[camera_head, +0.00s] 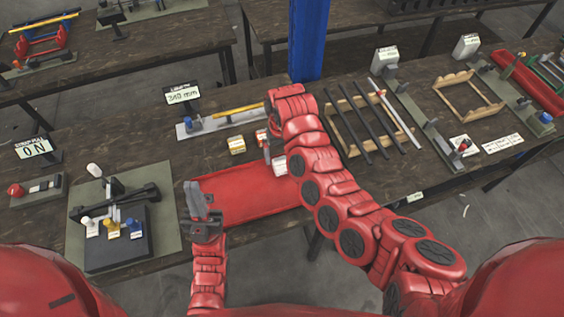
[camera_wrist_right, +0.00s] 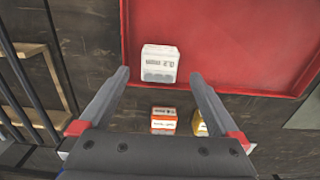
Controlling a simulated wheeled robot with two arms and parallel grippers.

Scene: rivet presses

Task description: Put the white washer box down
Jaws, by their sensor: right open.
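The white washer box (camera_wrist_right: 160,62) rests inside the red tray, near its lower left corner in the right wrist view. In the head view the box (camera_head: 280,166) shows at the right end of the red tray (camera_head: 236,192), partly covered by my right arm. My right gripper (camera_wrist_right: 159,76) is open, with one finger on each side of the box and a gap to both. In the head view the right gripper (camera_head: 269,150) is partly hidden by its own arm. My left gripper (camera_head: 198,197) is over the tray's left end, and I cannot tell how far its fingers are apart.
An orange-red box (camera_wrist_right: 163,120) and a yellow box (camera_wrist_right: 201,126) stand beside the tray on the dark wooden table. A press fixture (camera_head: 112,215) stands left. Wooden racks with dark bars (camera_head: 362,120) lie right. A blue post (camera_head: 308,40) rises behind.

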